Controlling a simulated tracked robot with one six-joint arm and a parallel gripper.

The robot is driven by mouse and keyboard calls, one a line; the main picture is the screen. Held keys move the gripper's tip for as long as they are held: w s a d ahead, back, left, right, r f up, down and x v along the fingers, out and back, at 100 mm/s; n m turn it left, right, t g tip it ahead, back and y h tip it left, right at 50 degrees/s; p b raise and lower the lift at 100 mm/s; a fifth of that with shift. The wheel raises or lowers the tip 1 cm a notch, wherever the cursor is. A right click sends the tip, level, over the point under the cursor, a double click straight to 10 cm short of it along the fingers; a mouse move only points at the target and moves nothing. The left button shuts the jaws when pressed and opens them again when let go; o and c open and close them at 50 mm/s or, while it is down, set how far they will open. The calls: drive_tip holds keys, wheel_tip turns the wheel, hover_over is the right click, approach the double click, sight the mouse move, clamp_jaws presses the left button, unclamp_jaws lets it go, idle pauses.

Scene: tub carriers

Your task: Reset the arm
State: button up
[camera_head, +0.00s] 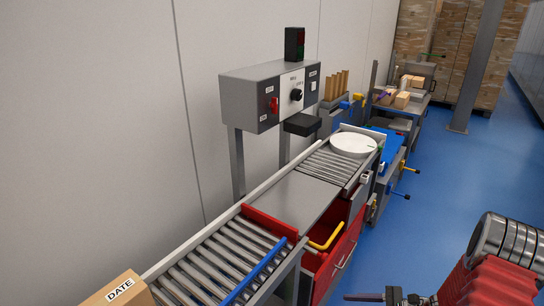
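My arm (500,275) shows in the lower right corner, with a red ribbed sleeve and a grey ringed metal part. A dark jointed piece that looks like my gripper (393,298) is at the bottom edge, left of the red sleeve and mostly cut off by the frame. Its fingers cannot be made out clearly, so I cannot tell whether it is open or shut. Nothing held in it is visible. It shows over blue floor, to the right of the conveyor line and apart from it in the picture.
A roller conveyor (205,268) runs along the left, with a cardboard box marked DATE (122,291). A red drawer (338,262) sits under the bench. A grey control box (262,97) stands behind. A white round disc (352,144) lies farther along. Blue floor (440,185) is clear at right.

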drive_tip(key=s+a+r+n+h, duration=0.3)
drive_tip(key=s+r+n, duration=0.3)
drive_tip(key=r, duration=0.5)
drive_tip(key=s+a+r+n+h, duration=0.3)
drive_tip(key=s+r+n+h, duration=0.3)
drive_tip(key=r, duration=0.5)
drive_tip(key=s+a+r+n+t+h, duration=0.1)
drive_tip(key=s+a+r+n+h, duration=0.2)
drive_tip(key=s+r+n, duration=0.3)
wheel_tip(320, 180, up, 6)
drive_tip(key=n+h, duration=0.1)
drive_tip(key=n, duration=0.1)
drive_tip(key=shift+f+n+h, duration=0.25)
drive_tip(key=shift+n+h, duration=0.05)
drive_tip(key=shift+s, duration=0.1)
drive_tip(key=shift+c, duration=0.5)
idle(0.5)
drive_tip(key=shift+c, duration=0.8)
drive_tip(key=shift+a, duration=0.15)
